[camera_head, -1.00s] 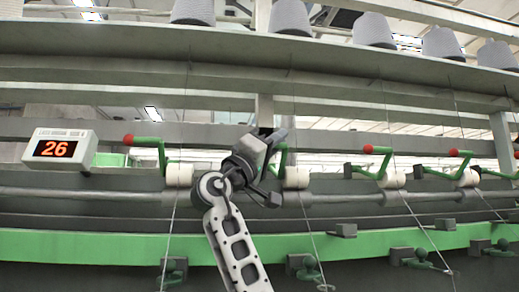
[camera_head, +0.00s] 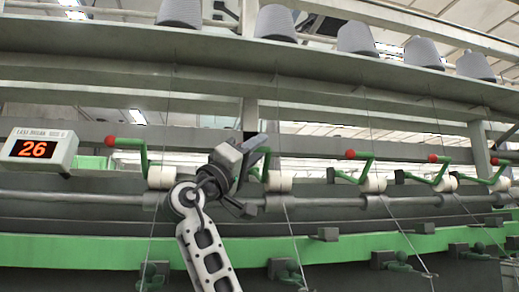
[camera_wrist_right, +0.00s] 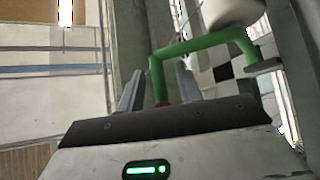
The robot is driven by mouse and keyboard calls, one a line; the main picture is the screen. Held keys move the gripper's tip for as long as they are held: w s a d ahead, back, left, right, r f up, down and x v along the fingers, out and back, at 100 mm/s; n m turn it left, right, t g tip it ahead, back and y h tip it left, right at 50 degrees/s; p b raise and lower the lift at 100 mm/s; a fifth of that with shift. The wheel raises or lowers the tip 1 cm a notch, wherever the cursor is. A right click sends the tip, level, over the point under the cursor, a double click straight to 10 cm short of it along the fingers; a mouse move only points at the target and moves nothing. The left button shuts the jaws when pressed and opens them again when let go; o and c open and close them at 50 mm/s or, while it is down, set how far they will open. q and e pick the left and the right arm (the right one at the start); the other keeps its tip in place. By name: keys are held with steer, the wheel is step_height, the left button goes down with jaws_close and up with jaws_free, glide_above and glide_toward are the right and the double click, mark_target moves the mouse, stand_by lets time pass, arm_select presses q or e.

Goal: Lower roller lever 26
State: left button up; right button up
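A row of green roller levers with red knobs runs along the frame. In the head view, the leftmost lever (camera_head: 143,155) stands beside a display (camera_head: 38,149) reading 26, its knob to the upper left of its white roller (camera_head: 161,177). My right gripper (camera_head: 252,176) is at the second lever (camera_head: 265,163) and hides its knob. In the right wrist view, the fingers of my right gripper (camera_wrist_right: 159,70) are apart on either side of a green lever (camera_wrist_right: 205,43). Its red knob (camera_wrist_right: 163,104) shows low between them, mostly hidden by the gripper body. My left gripper is out of view.
More levers (camera_head: 365,168) continue to the right, each by a white roller. A long grey rail (camera_head: 330,202) and a green beam (camera_head: 75,250) run below. Thin threads come down from grey cones (camera_head: 276,22) on the shelf above, close to the levers.

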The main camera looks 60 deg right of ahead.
steer(key=v, duration=0.6)
steer(key=shift+d, duration=0.1)
stand_by(0.4)
